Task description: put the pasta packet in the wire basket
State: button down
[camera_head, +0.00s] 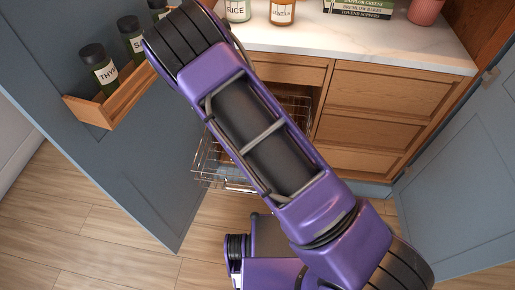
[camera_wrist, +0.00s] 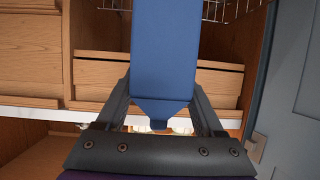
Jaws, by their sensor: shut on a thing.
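A plain dark blue packet (camera_wrist: 163,50), which I take to be the pasta packet, stands out between the two dark fingers of my gripper (camera_wrist: 163,75) in the wrist view. My gripper is shut on it. No label shows on the face in view. The wire basket (camera_head: 205,172) is pulled out below the counter in the head view, partly hidden behind my arm. Some of its wires (camera_wrist: 236,9) show at the top of the wrist view, beyond the packet. My gripper and the packet are hidden in the head view.
A blue door (camera_head: 120,170) with a wooden spice rack (camera_head: 108,108) stands open at left; another blue door (camera_head: 460,170) is at right. Wooden drawers (camera_head: 372,98) lie under the marble counter (camera_head: 370,42), which holds jars, books and a pink pot (camera_head: 425,12).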

jog(key=s+a+f+b, duration=0.1)
jog(key=s+a+f, duration=0.1)
jog(key=a+f, duration=0.35)
jog(key=s+a+f+b, duration=0.1)
jog(key=a+f, duration=0.1)
jog(key=a, duration=0.7)
notch_tip(320, 180, down, 11)
jog(key=b, duration=0.1)
jog(key=shift+s+a+r, duration=0.15)
jog(key=shift+s+r, duration=0.05)
jog(key=shift+s, duration=0.15)
jog(key=shift+f, duration=0.15)
grip_release()
jog(key=p+v, duration=0.1)
jog(key=v, duration=1.1)
jog(key=shift+a, duration=0.15)
